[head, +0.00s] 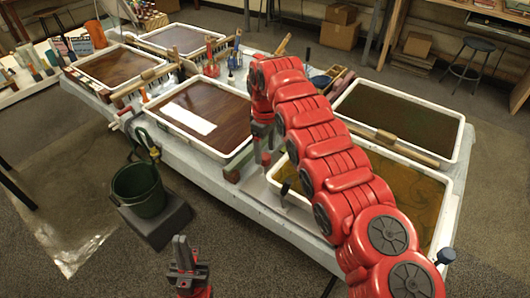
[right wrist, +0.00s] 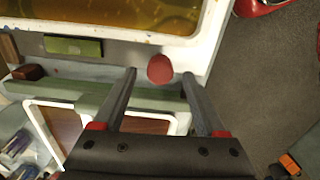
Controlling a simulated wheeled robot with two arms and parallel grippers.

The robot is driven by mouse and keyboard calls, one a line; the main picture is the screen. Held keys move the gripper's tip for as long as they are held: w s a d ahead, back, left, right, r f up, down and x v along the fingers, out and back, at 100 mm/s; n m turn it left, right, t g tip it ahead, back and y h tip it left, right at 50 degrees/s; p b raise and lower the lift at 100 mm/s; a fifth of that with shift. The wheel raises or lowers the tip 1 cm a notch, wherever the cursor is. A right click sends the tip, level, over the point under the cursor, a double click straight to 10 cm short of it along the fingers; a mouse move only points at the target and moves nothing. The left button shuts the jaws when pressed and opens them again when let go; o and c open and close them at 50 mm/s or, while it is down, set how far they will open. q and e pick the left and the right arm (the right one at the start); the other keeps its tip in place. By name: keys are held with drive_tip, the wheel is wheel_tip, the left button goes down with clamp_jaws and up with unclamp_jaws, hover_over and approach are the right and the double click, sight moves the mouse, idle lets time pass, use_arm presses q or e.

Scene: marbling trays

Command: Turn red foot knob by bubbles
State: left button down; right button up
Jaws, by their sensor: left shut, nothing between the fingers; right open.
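A round red knob (right wrist: 160,69) shows in the right wrist view, just below the white rim of a tray (right wrist: 150,45) holding amber liquid with pale bubble-like marks. My right gripper (right wrist: 159,76) is open, with its fingertips on either side of the knob in the picture. Whether the fingers reach around it or stop short, I cannot tell. My left gripper (head: 182,250) is shut and empty, low in front of the table.
The amber tray (head: 448,228) is partly hidden by my right arm. A brown tray (head: 150,107) with a white sheet (head: 188,119) lies to its left. A dark green bucket (head: 137,190) stands on a black box (head: 160,222) before the table.

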sight(264, 156)
wheel_tip(264, 156, up, 4)
drive_tip(key=shift+a+r+p, duration=0.15)
drive_tip(key=shift+r+p, duration=0.1)
drive_tip(key=shift+p, duration=0.15)
wheel_tip(264, 156, up, 11)
drive_tip(key=p, duration=1.1)
drive_tip(key=shift+r, duration=0.15)
